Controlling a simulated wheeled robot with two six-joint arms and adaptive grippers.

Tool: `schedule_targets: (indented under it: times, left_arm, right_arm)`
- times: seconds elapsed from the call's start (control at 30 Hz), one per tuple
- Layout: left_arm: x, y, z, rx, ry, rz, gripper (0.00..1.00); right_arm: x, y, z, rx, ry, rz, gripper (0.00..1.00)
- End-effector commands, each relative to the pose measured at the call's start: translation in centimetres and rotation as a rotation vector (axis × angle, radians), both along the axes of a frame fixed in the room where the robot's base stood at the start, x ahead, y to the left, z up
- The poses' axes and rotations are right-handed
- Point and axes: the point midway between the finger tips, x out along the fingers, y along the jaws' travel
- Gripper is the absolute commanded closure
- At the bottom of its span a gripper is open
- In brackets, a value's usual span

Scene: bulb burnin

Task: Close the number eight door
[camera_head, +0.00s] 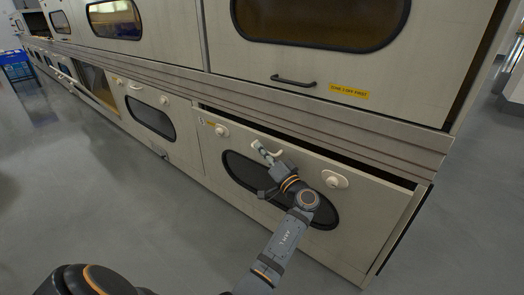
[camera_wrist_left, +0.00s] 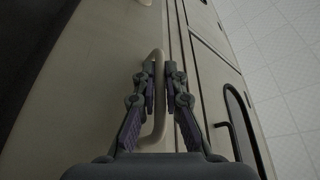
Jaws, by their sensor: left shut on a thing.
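The lower right door (camera_head: 375,215) is a beige panel with a dark oval window and a pale curved handle (camera_head: 279,153). Its top edge leans out from the frame, leaving a dark gap along the top that widens to the right. A small mark is at its upper left corner, too small to read as a number. My left gripper (camera_head: 265,152) is at the handle. In the left wrist view the fingers (camera_wrist_left: 159,75) are shut on the handle (camera_wrist_left: 158,128), one on each side. My right gripper is not in view.
Round pale knobs (camera_head: 333,181) flank the handle. Above is a closed upper door with a dark handle (camera_head: 293,81) and a yellow label (camera_head: 348,91). Farther left, another lower door (camera_head: 97,84) stands open. A blue crate (camera_head: 17,66) is far left. The grey floor (camera_head: 75,190) in front is clear.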

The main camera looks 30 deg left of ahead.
Motion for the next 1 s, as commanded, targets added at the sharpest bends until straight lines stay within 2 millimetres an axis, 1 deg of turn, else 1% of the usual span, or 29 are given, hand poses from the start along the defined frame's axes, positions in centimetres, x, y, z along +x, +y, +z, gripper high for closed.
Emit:
schedule_targets:
  times: [0.33, 0.37, 0.53, 0.63, 0.73, 0.97, 1.0]
  left_arm:
    - [0.1, 0.0, 0.0, 0.0, 0.001, 0.0, 1.0]
    - [0.3, 0.0, 0.0, 0.0, 0.004, 0.0, 1.0]
    - [3.0, -0.2, 0.2, 0.004, 0.065, -0.001, 1.0]
    - [4.2, -0.3, 0.4, 0.007, 0.099, -0.001, 1.0]
    - [4.6, -0.4, 0.5, 0.008, 0.112, -0.002, 1.0]
    - [4.7, -0.4, 0.6, 0.01, 0.11, -0.006, 1.0]
    - [4.7, -0.4, 0.6, 0.01, 0.11, -0.006, 0.85]
  right_arm:
    - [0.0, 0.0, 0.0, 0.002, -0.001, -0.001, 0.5]
    - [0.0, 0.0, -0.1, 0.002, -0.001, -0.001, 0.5]
    - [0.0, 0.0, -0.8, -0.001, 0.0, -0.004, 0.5]
    - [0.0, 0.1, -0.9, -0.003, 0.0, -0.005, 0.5]
    - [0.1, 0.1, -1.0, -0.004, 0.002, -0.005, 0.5]
    - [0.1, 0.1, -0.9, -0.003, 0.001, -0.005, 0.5]
    - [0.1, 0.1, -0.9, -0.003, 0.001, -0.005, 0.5]
